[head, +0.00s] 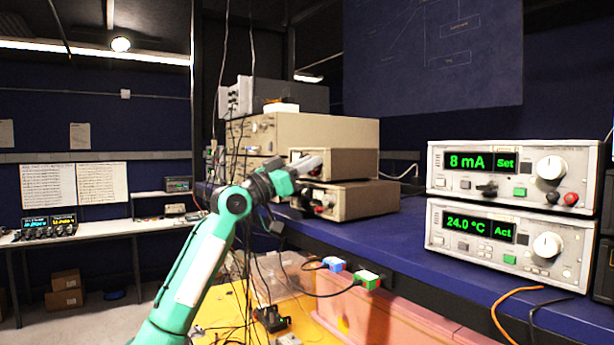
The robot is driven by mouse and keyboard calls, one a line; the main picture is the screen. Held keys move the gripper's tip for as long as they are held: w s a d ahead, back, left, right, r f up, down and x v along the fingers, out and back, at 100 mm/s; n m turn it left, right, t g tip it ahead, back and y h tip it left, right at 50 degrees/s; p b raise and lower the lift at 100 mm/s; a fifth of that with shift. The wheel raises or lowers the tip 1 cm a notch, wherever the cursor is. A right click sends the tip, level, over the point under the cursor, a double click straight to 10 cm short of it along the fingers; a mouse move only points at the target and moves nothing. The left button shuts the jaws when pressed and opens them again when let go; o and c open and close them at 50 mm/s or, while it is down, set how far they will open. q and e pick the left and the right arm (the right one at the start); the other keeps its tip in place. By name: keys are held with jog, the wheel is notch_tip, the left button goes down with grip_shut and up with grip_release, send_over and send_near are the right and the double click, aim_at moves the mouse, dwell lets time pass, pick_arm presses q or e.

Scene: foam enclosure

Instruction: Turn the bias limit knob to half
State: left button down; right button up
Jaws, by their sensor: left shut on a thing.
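My left arm reaches up from the lower left, and my left gripper (312,166) is at the front of the stacked beige instruments. It is shut on what appears to be the bias limit knob. The knob is hidden behind the gripper, so its setting cannot be read. The upper small beige box (345,164) is right at the gripper, with the lower beige box (362,200) beneath it. My right gripper is not in view.
At the right of the blue bench (410,235) stand an upper white unit (442,182) reading 8 mA Set and a lower one (440,240) reading 24.0 °C Act. A large beige instrument (340,130) stands behind. Cables hang near my arm; a pink bin (410,318) is below.

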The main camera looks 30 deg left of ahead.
pick_arm(q)
jog(key=shift+w+a+r+m+g+h+b, duration=0.1)
jog(key=shift+m+g+h+b, duration=0.55)
jog(key=shift+m, duration=1.2)
jog(key=shift+s+a+m+g+h+b, duration=0.1)
jog(key=shift+m+g+h+b, duration=0.55)
jog(key=shift+m, duration=1.15)
jog(key=shift+w+a+r+m+g+h+b, duration=0.1)
jog(key=shift+m+g+h+b, duration=0.5)
jog(key=shift+m, duration=1.55)
jog(key=c, duration=1.6)
grip_release()
jog(key=shift+f, duration=0.15)
